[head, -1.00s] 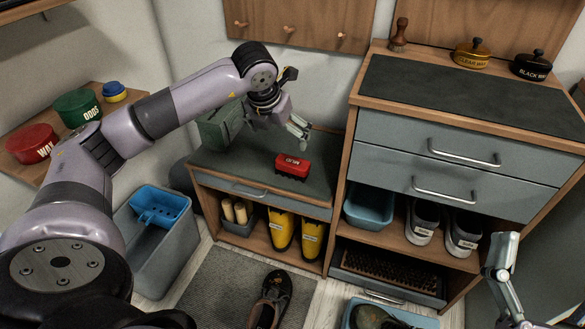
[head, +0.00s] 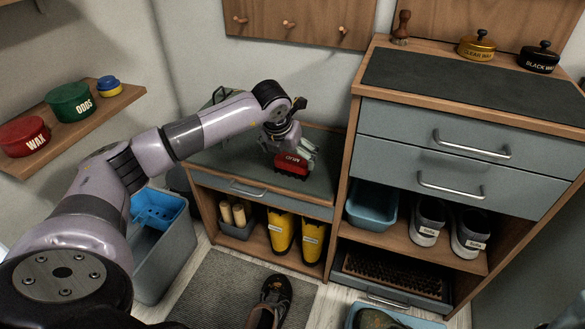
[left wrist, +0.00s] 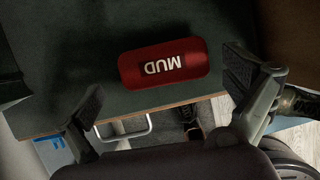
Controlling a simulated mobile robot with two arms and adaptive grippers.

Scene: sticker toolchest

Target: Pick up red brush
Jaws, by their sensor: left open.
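The red brush (head: 292,167) lies on the dark top of the low bench (head: 225,172), near its front edge. In the left wrist view the red brush (left wrist: 163,63) shows a label reading "MUD", upside down. My left gripper (head: 293,152) is open just above the brush and partly covers it in the head view. In the left wrist view the fingers of my left gripper (left wrist: 165,105) stand apart, one to each side of the brush, and are not seen touching it. My right gripper is not in view.
A green box (head: 220,97) stands at the back left of the bench, partly behind my arm. A taller cabinet (head: 440,107) rises at the right. Yellow boots (head: 281,232) stand under the bench. A shelf with tins (head: 72,102) is at the left.

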